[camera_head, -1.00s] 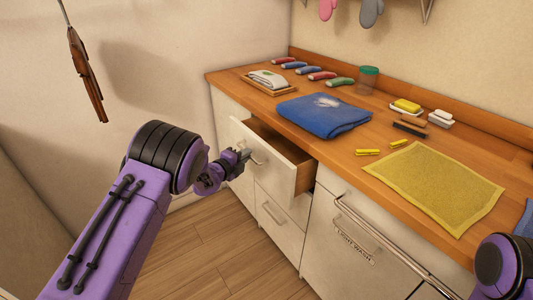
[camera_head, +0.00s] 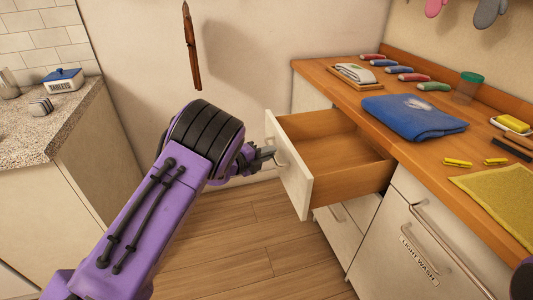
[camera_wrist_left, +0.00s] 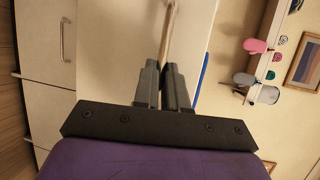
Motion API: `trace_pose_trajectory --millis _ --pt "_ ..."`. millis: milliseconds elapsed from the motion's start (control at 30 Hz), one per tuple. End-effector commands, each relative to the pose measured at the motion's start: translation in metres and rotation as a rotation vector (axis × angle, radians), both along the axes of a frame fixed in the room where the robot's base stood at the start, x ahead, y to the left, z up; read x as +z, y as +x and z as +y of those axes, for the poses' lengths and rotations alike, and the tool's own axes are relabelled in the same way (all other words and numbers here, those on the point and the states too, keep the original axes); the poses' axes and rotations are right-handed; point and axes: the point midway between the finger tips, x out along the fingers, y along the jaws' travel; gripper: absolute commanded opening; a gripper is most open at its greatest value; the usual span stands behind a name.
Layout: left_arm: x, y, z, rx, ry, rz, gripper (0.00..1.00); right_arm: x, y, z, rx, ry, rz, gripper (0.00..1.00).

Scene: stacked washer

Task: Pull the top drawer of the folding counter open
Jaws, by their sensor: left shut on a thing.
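The top drawer (camera_head: 292,178) of the folding counter (camera_head: 405,190) stands well out from the cabinet. Its wooden inside shows and looks empty. My left gripper (camera_head: 268,153) is at the drawer front and shut on the drawer's handle (camera_head: 280,153). In the left wrist view the two dark fingers of the left gripper (camera_wrist_left: 166,84) close around the handle bar (camera_wrist_left: 170,35), with the pale drawer front behind. My right gripper is not in view; only a bit of the right arm shows at the lower right edge.
A folded blue cloth (camera_head: 414,117), a yellow mat (camera_head: 500,190), colored rolls and a jar (camera_head: 467,88) are on the countertop. A lower drawer (camera_head: 345,222) and the light wash door (camera_head: 420,250) are shut. A speckled counter (camera_head: 50,125) stands left. Wooden floor is clear between.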

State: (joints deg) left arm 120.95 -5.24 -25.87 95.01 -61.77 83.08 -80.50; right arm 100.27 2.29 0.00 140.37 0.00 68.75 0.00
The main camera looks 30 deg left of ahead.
Motion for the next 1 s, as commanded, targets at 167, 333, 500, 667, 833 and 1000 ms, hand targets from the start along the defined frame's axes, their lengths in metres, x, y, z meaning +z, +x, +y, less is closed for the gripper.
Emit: trace_pose_trajectory --millis 167,333,500,667,833,1000 --pt "0.001 0.0 0.0 -0.001 0.001 -0.002 0.0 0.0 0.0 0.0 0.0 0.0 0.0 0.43" --pt "0.001 0.0 0.001 0.001 0.0 -0.002 0.36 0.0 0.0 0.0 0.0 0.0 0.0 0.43" --pt "0.001 -0.001 0.002 0.003 0.0 -0.001 0.36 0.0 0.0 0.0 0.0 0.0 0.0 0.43" --pt "0.001 -0.005 0.004 0.004 0.001 -0.001 0.36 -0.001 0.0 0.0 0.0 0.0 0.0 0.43" --pt "0.006 -0.034 0.018 0.006 0.001 0.0 0.36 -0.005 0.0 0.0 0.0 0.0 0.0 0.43" --pt "0.014 -0.07 0.034 0.006 -0.001 -0.001 0.36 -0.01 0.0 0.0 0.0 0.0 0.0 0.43"
